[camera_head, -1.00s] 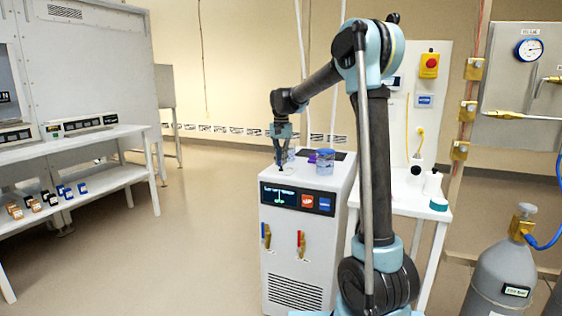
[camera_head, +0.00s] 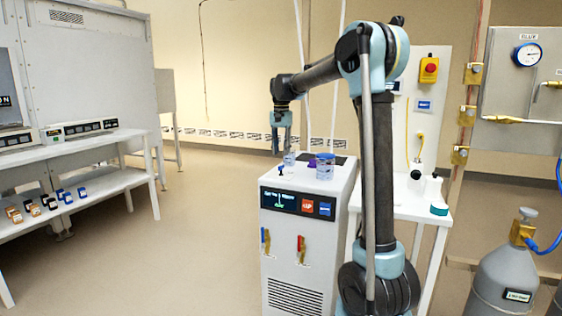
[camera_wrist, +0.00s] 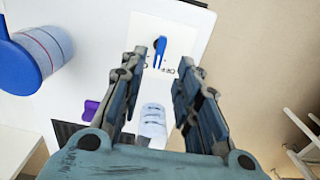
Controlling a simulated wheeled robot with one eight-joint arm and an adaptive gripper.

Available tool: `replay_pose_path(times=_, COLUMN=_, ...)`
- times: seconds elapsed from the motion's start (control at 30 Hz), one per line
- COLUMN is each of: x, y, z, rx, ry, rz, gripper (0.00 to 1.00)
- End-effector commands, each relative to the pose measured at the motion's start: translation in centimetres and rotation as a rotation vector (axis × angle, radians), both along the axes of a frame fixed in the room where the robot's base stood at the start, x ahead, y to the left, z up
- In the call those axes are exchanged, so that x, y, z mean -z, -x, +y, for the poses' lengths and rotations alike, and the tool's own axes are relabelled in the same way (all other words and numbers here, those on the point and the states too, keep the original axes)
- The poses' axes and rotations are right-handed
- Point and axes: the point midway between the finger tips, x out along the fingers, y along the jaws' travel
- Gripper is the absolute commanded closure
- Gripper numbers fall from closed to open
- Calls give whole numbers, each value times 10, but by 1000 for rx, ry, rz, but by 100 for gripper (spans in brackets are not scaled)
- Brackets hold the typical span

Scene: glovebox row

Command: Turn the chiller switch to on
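The chiller (camera_head: 292,250) is a white cabinet with a dark front display (camera_head: 279,199). A small blue switch (camera_head: 281,170) stands on its top near the front left. In the wrist view the switch (camera_wrist: 159,48) is a blue lever on a pale plate with small dark marks, too small to read. My gripper (camera_head: 281,152) is above the switch, apart from it. In the wrist view my gripper (camera_wrist: 164,60) is open and empty, with the switch showing between and just beyond the fingertips.
A blue-lidded jar (camera_head: 325,166), a clear bottle (camera_head: 289,158) and a purple item (camera_head: 312,157) stand on the chiller top behind the switch. A white side table (camera_head: 405,205) is at right, a gas cylinder (camera_head: 498,280) farther right. Floor at left is clear.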

Motion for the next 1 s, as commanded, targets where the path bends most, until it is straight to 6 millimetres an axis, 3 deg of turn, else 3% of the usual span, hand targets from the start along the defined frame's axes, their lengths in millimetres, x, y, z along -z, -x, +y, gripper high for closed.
replay_pose_path(times=0.2, x=-36, y=0, z=0, rx=0, ry=0, rz=0, gripper=70)
replay_pose_path(times=0.4, x=-52, y=-1, z=0, rx=0, ry=0, rz=0, gripper=70)
replay_pose_path(times=0.83, x=-54, y=1, z=-2, rx=-1, ry=0, rz=0, gripper=70)
replay_pose_path(times=1.0, x=-53, y=20, z=-22, rx=-15, ry=-3, rz=-9, gripper=70)
